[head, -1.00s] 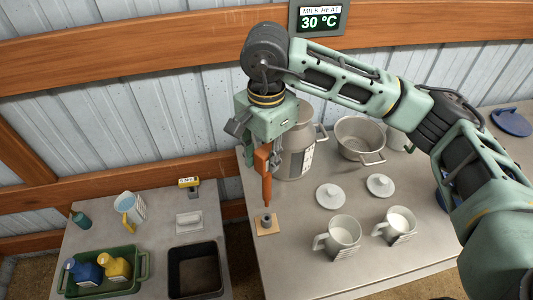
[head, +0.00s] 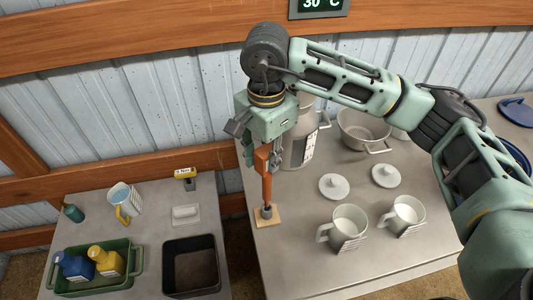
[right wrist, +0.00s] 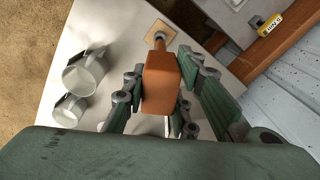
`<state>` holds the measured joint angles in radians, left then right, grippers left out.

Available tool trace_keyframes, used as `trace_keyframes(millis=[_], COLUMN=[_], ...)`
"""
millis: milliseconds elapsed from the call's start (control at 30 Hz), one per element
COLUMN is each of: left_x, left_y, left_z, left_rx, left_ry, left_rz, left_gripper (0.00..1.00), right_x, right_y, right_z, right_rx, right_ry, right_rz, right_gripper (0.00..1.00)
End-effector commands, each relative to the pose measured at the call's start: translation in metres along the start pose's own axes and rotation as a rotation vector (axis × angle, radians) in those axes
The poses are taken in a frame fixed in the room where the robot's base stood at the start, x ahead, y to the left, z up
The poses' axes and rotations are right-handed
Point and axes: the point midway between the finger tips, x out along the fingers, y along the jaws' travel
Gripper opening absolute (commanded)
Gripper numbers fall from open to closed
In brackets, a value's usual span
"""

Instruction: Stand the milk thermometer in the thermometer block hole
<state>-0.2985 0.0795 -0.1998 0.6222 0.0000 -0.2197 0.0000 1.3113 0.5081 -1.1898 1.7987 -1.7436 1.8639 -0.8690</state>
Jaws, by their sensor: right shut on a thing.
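The milk thermometer (head: 265,178) has a thick orange handle and points down, close to upright. The thermometer block (head: 275,219) is a small pale wooden square with a short grey socket. The thermometer's lower end meets the socket's top; I cannot tell how far it sits inside. In the right wrist view the orange handle (right wrist: 160,85) is between the fingers, with the block (right wrist: 161,32) beyond its far end. My left gripper is out of view.
Two mugs (head: 345,226) and two lids (head: 334,187) stand right of the block. A milk can (head: 300,150) and a pot (head: 364,132) are behind. A lower table at left bears a green crate (head: 137,261) with bottles and a dark bin (head: 191,267).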

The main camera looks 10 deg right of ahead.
Motion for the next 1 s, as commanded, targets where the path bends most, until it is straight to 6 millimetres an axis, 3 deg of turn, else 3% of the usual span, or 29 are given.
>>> trace_keyframes(millis=[1000], left_x=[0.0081], left_y=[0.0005], left_z=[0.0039], left_rx=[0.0], left_ry=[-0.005], left_rz=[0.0], left_gripper=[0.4], right_x=[0.0], right_y=[-0.0001], right_z=[0.0001], right_rx=[0.0], right_ry=[0.0], right_rz=[-0.001], right_gripper=[0.0])
